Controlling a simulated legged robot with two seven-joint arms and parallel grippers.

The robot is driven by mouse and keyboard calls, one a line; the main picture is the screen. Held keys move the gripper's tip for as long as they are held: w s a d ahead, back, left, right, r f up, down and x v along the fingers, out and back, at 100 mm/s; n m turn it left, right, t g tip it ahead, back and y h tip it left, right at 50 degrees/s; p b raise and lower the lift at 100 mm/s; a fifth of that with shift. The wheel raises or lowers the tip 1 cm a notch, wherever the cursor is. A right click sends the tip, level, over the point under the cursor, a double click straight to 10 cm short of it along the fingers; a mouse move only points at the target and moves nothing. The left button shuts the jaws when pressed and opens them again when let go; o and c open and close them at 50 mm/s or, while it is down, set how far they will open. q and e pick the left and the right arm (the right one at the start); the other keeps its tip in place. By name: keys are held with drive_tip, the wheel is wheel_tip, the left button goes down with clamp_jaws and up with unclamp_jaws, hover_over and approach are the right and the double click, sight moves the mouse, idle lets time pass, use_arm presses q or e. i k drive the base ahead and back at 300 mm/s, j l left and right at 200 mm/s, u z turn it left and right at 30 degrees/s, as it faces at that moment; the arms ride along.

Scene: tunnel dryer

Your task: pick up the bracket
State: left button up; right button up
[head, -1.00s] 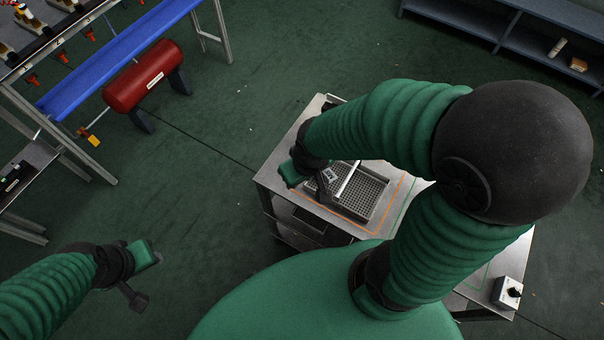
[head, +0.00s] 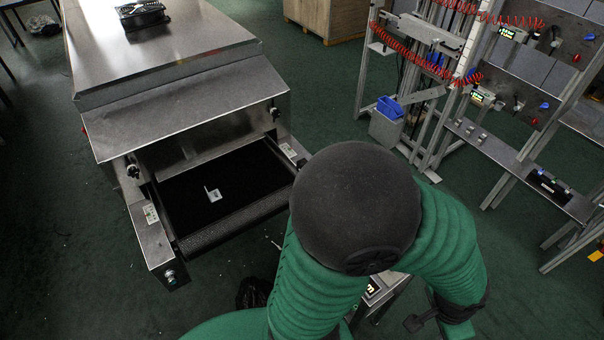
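The bracket (head: 214,196) is a small pale angled piece with an upright part. It lies on the dark belt (head: 245,172) at the mouth of the metal tunnel dryer, left of centre. My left gripper (head: 416,322) is at the lower right, at the end of the green-sleeved arm, well apart from the bracket. It is small and dark, and its fingers do not show clearly enough to tell open from shut. My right gripper is out of view.
The dryer (head: 185,105) fills the upper left, with side rails and knobs flanking the belt. A metal rack (head: 520,165) with red coiled hoses and a blue container (head: 390,108) stand at the right. A wooden crate (head: 335,18) is at the back. Green floor lies between.

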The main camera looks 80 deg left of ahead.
sight(214, 195)
drive_tip(key=k+u, duration=0.15)
drive_tip(key=u, duration=3.25)
